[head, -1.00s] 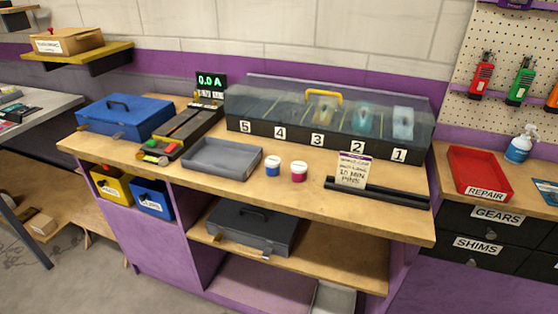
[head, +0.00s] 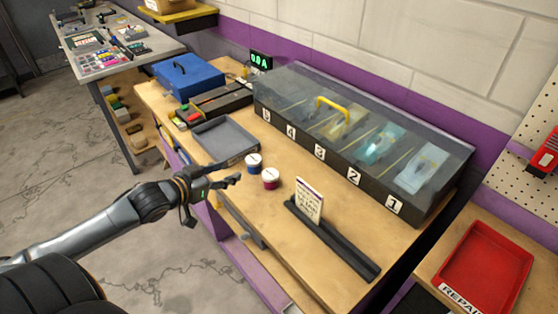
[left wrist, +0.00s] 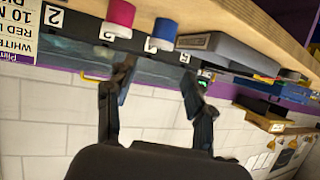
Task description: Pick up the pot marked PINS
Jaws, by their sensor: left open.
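Two small pots with white lids stand on the bench, a blue pot (head: 254,164) and a magenta pot (head: 270,180) close beside it. Both also show in the left wrist view, the magenta pot (left wrist: 118,16) and the blue pot (left wrist: 162,34), in a tilted, nearly upside-down picture. I cannot read PINS on either pot. My left gripper (head: 222,181) is open and empty, at the bench's front edge, just left of the pots and apart from them. Its two spread fingers show in the left wrist view (left wrist: 158,80). My right gripper is not in view.
A grey tray (head: 226,143) lies just behind the pots. A card (head: 309,201) stands in a dark slotted track (head: 335,242) to their right. A clear-lidded case (head: 345,140) with numbered compartments runs along the back. A blue toolbox (head: 188,75) is farther left.

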